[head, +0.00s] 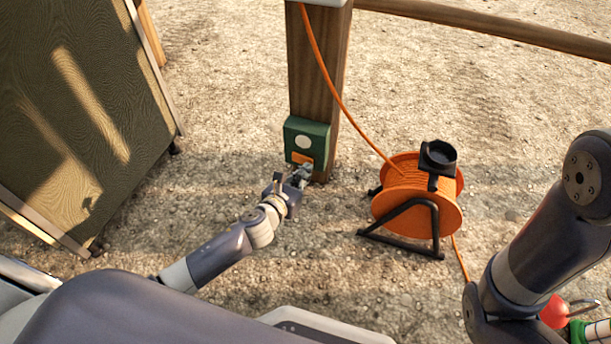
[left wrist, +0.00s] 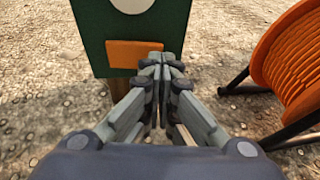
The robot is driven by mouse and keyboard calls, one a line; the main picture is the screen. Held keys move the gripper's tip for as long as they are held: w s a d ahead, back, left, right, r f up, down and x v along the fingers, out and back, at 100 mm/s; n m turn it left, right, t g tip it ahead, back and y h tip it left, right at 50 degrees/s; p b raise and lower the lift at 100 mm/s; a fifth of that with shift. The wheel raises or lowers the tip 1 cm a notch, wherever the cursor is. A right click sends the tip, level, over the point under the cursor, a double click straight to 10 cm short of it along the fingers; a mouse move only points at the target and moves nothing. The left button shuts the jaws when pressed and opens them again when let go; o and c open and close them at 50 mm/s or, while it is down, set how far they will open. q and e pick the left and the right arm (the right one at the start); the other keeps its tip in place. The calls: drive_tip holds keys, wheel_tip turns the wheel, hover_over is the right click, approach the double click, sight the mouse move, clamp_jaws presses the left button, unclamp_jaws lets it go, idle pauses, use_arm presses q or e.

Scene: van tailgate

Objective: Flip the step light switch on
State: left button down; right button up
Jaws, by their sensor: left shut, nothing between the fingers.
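A green switch box (head: 306,132) is fixed low on a wooden post, with a white round disc on its face and an orange rocker (head: 302,157) below the disc. The box also shows in the left wrist view (left wrist: 92,30), with its orange rocker (left wrist: 135,53) there. My left gripper (head: 306,170) is shut and empty at the lower right of the rocker. In the left wrist view its fingertips (left wrist: 161,62) overlap the rocker's right end; I cannot tell whether they touch it. My right gripper is not in view; only my right arm shows at the right.
An orange cable reel (head: 397,215) on a black stand is right of the post (head: 318,65), with its cable running up the post. A large dark panel (head: 75,100) stands at the left. Gravel ground between them is clear.

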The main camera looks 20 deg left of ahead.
use_arm(q)
drive_tip(key=shift+w+d, duration=0.1)
drive_tip(key=shift+w, duration=0.3)
drive_tip(key=shift+w+d+n+y, duration=0.25)
drive_tip(key=shift+w+n+y, duration=0.05)
drive_tip(key=shift+y, duration=0.1)
drive_tip(key=shift+w+y, duration=0.1)
drive_tip(key=shift+y, duration=0.2)
drive_tip(key=shift+a, duration=0.15)
